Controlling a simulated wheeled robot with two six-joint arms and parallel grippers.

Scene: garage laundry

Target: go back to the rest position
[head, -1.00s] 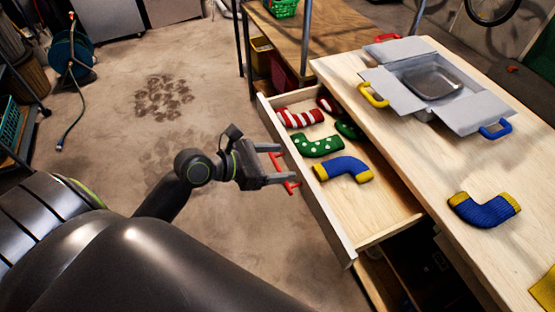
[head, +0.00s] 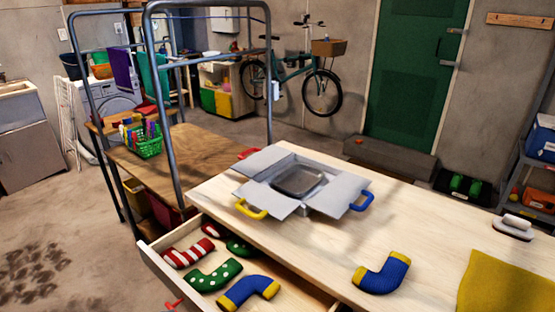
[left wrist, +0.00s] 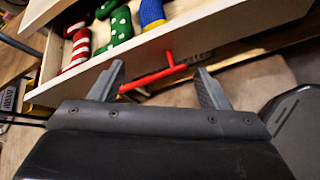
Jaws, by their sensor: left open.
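My left gripper (left wrist: 158,72) shows in the left wrist view, open and empty. Its two fingers point at the front of an open drawer, close to the red drawer handle (left wrist: 148,79); I cannot tell whether they touch it. In the head view the drawer (head: 160,266) stands out from the wooden table, and the handle's tip (head: 172,303) shows at the bottom edge. My left gripper is out of the head view. My right gripper is in neither view.
The drawer holds a red-striped sock (head: 188,253), a green dotted sock (head: 214,275) and a blue-yellow sock (head: 248,291). On the table (head: 330,235) are an open grey box (head: 265,162), another blue-yellow sock (head: 381,274) and a yellow cloth (head: 505,285).

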